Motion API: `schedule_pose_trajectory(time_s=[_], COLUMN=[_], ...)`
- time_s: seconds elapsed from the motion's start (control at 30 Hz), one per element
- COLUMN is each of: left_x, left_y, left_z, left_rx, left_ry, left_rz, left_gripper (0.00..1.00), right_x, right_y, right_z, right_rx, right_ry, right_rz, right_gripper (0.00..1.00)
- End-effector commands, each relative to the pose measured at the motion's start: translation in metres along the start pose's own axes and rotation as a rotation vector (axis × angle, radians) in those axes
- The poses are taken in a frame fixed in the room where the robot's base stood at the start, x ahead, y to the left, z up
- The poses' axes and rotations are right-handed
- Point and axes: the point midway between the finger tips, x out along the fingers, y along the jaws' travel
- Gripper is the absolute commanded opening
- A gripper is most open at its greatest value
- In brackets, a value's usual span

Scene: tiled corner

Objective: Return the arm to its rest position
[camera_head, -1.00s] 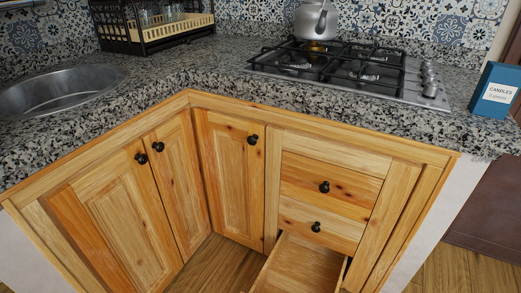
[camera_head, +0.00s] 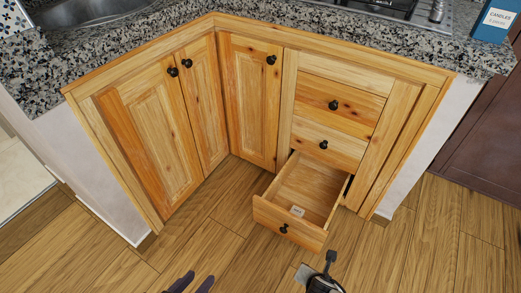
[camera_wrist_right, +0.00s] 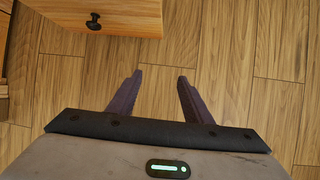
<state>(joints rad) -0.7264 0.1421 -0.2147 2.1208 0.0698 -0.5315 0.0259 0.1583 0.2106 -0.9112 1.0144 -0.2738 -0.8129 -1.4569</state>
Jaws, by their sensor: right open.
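My right gripper (camera_wrist_right: 160,78) shows in the right wrist view. Its two dark purple fingers are apart, with nothing between them, above the wooden floor. The open drawer (camera_wrist_right: 120,14) with its black knob is up and to the left of the fingers there, apart from them. In the head view, two dark fingertips of my left gripper (camera_head: 192,284) show at the bottom edge. They are apart and look empty over the floor; the rest of that gripper is out of frame.
The lowest drawer (camera_head: 290,222) is pulled out, with a small white item (camera_head: 297,211) inside. The upper drawers and cabinet doors are shut. The granite counter (camera_head: 160,32) holds a sink, a stove (camera_head: 400,8) and a blue candle box (camera_head: 494,20).

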Motion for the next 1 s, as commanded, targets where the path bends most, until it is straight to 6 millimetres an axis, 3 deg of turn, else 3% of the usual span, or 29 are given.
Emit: schedule_pose_trajectory(time_s=[0.33, 0.5, 0.67, 0.7, 0.8, 1.0], left_x=[-0.001, -0.002, -0.002, -0.002, -0.002, -0.002], left_y=[0.0, 0.0, 0.0, 0.0, 0.0, 0.0], left_z=[0.001, 0.004, 0.004, 0.004, 0.004, 0.004], left_rx=[-0.001, -0.003, -0.002, -0.003, -0.003, -0.002], left_ry=[-0.002, -0.008, -0.009, -0.009, -0.009, -0.009], left_rz=[0.0, 0.0, 0.0, 0.0, 0.0, 0.0], left_gripper=[0.31, 0.31, 0.31, 0.31, 0.31, 0.31], right_x=[0.021, 0.021, 0.014, 0.013, 0.003, -0.037], right_y=[-0.128, -0.194, -0.248, -0.234, -0.212, -0.165], right_z=[0.079, 0.124, 0.163, 0.138, 0.1, 0.043], right_rx=[-0.059, -0.09, -0.116, -0.038, 0.183, 0.696], right_ry=[-0.11, -0.168, -0.216, -0.185, -0.132, 0.0], right_rz=[-0.163, -0.248, -0.319, -0.27, -0.176, -0.003], right_gripper=[0.45, 0.45, 0.45, 0.45, 0.45, 0.45])
